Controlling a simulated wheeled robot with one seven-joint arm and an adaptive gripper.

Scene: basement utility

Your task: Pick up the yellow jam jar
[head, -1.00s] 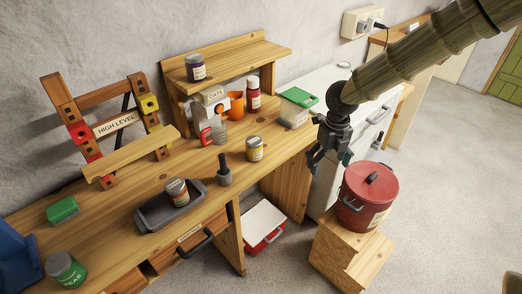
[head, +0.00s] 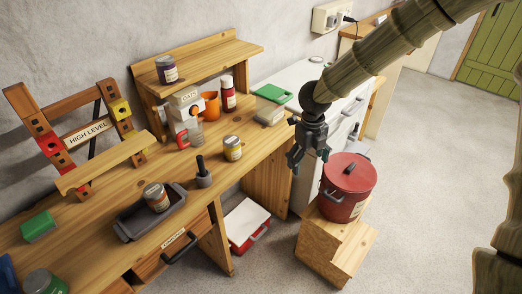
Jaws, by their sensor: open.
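The yellow jam jar (head: 233,149) stands upright on the wooden workbench (head: 112,193), right of the pestle and mortar. It has a yellow label and a light lid. My gripper (head: 297,165) hangs in the air to the right of the jar, past the bench's right end in the picture, pointing down. Its fingers are apart and nothing is between them. The jar is fully visible and apart from the gripper.
A dark mortar (head: 204,178) stands left of the jar. A grey tray (head: 134,226) holds another jar (head: 156,197). Behind are a measuring jug (head: 194,132), an orange mug (head: 210,105) and a red bottle (head: 228,94). A red pot (head: 347,175) stands on a wooden step (head: 315,231).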

